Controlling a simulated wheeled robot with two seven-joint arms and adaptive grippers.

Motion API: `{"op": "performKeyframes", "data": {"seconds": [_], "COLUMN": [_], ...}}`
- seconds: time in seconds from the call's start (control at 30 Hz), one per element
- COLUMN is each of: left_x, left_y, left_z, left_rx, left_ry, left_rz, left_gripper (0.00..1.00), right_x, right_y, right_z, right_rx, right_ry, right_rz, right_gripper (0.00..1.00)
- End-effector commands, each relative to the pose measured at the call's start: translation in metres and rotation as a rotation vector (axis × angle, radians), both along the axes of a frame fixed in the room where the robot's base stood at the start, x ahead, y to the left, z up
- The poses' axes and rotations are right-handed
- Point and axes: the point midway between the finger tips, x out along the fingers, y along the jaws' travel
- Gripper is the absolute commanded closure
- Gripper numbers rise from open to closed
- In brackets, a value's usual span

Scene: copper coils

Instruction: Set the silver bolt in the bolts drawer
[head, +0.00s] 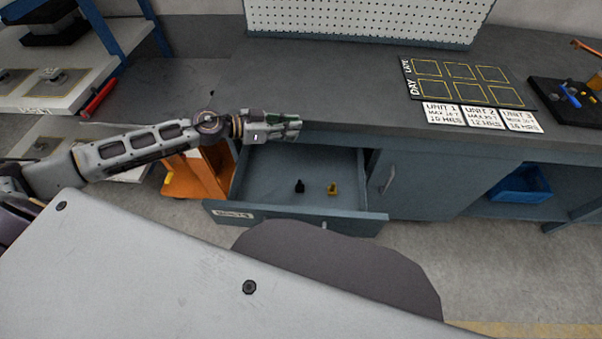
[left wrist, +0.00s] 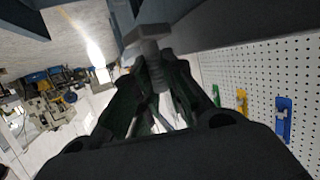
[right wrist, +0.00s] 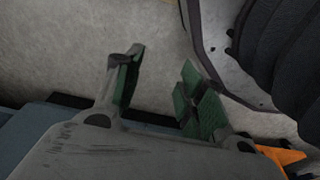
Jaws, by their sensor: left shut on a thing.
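The silver bolt (left wrist: 147,36) is between the fingertips of my left gripper (left wrist: 156,82) in the left wrist view, its wide head sticking out beyond them. In the head view my left gripper (head: 294,126) is at the back edge of the open drawer, near the worktop's front edge; the bolt cannot be made out there. The bolts drawer (head: 290,213) is pulled out and carries a label at its left front. A black bolt (head: 299,186) and a brass-coloured bolt (head: 333,188) stand inside it. My right gripper (right wrist: 160,85) is open and empty in the right wrist view.
The grey worktop (head: 340,95) lies behind the drawer, with a pegboard (head: 365,20) at the back. A marked board (head: 465,82) with cards is at the right. An orange cart (head: 197,172) stands left of the drawer. The drawer floor has free room around the two bolts.

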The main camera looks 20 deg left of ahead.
Motion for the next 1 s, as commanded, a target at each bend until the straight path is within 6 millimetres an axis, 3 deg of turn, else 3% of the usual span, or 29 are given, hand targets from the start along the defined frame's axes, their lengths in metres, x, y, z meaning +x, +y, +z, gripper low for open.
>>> {"op": "performKeyframes", "data": {"seconds": [0.57, 1.0], "left_x": [-0.017, -0.040], "left_y": [0.022, 0.052], "left_z": [-0.026, -0.053], "left_rx": [-0.005, -0.004], "left_ry": [0.001, 0.000], "left_rz": [-0.177, -0.321], "left_gripper": [1.00, 1.00], "right_x": [0.021, 0.033], "right_y": [0.013, 0.022], "right_z": [0.030, 0.061], "right_rx": [0.017, 0.030], "right_ry": [-0.006, -0.010], "right_rz": [0.001, 0.002], "right_gripper": [0.60, 0.60]}}
